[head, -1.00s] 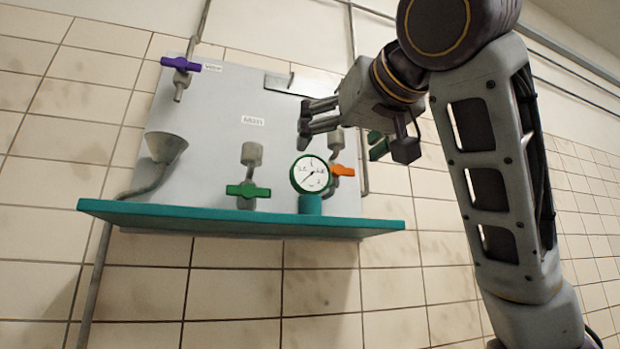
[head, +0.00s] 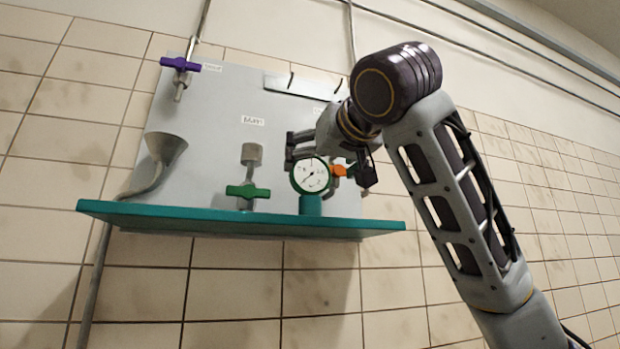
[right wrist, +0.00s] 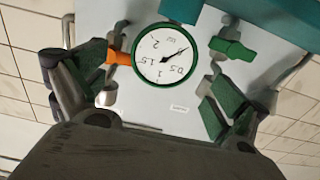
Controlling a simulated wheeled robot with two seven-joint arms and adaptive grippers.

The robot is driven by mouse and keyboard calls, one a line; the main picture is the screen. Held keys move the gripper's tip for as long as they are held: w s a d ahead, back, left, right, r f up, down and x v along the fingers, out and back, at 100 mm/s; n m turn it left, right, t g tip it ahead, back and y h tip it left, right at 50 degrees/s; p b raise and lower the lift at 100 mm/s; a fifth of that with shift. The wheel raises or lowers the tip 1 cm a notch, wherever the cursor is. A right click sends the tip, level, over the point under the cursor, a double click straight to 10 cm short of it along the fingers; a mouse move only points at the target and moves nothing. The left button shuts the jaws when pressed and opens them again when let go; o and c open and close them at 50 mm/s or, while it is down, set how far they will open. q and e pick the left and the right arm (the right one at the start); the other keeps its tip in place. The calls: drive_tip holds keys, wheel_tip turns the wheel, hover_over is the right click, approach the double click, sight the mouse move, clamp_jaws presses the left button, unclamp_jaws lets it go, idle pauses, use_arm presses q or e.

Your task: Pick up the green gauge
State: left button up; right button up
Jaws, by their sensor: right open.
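The green gauge (head: 311,175) has a round white dial with a green rim. It stands upright on a teal base on the teal shelf (head: 150,214). In the right wrist view the gauge (right wrist: 164,53) lies ahead, between the spread fingers but beyond their tips. Whether a finger touches the gauge cannot be told. My left gripper is not in view.
A green-handled valve (head: 248,191) stands left of the gauge, and an orange-handled valve (head: 339,170) is close on its right. A funnel (head: 165,147) and a purple-handled valve (head: 181,65) are farther left. The grey panel (head: 215,120) rises behind the shelf.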

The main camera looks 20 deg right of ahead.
sight(313, 170)
drive_tip(key=shift+w+a+f, duration=0.1)
drive_tip(key=shift+w, duration=0.85)
drive_tip(key=shift+w+a+f, duration=0.1)
drive_tip(key=shift+w, duration=1.55)
drive_tip(key=c, duration=1.2)
drive_tip(key=shift+r, duration=0.15)
drive_tip(key=shift+c, duration=0.2)
